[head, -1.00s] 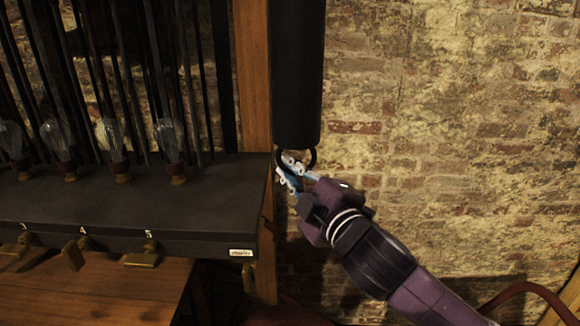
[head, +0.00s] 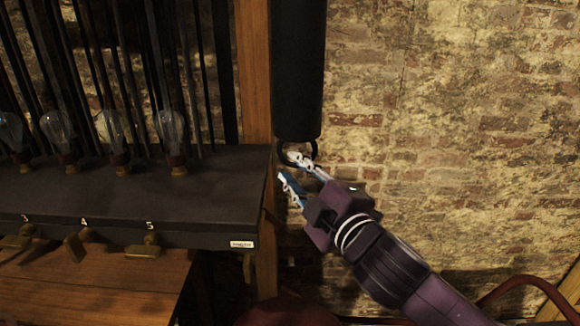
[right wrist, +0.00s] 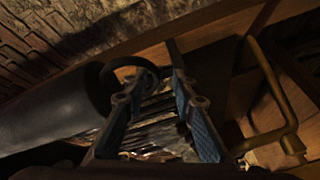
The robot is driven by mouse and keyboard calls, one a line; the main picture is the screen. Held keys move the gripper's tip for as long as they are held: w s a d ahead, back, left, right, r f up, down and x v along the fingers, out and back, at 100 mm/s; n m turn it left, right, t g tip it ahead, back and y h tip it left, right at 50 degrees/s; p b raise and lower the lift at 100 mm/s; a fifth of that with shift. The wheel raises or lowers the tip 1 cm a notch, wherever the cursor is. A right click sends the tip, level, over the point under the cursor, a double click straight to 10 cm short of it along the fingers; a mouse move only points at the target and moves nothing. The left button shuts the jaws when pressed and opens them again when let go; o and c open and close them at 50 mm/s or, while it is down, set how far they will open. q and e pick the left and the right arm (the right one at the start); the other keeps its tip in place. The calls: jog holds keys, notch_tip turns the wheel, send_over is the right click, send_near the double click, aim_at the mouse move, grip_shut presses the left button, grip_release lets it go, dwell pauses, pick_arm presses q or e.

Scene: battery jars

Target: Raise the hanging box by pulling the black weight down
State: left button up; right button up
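The black weight (head: 297,70) is a thick dark cylinder hanging upright beside a wooden post, with a black ring (head: 282,156) at its lower end. My right gripper (head: 294,167) is just below it, with its blue-and-white fingers spread. The upper finger's tip overlaps the ring; the other finger is lower and apart from it. In the right wrist view, the weight (right wrist: 48,108) lies at the left, and the ring (right wrist: 128,64) is by the left finger's tip. I cannot tell whether that finger passes through the ring. My left gripper and the hanging box are not in view.
A dark console (head: 130,205) with several bulbs, brass levers and a small label stands left of the weight, above a wooden tabletop (head: 90,285). The wooden post (head: 254,80) is close to the weight.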

jog(key=v, duration=0.5)
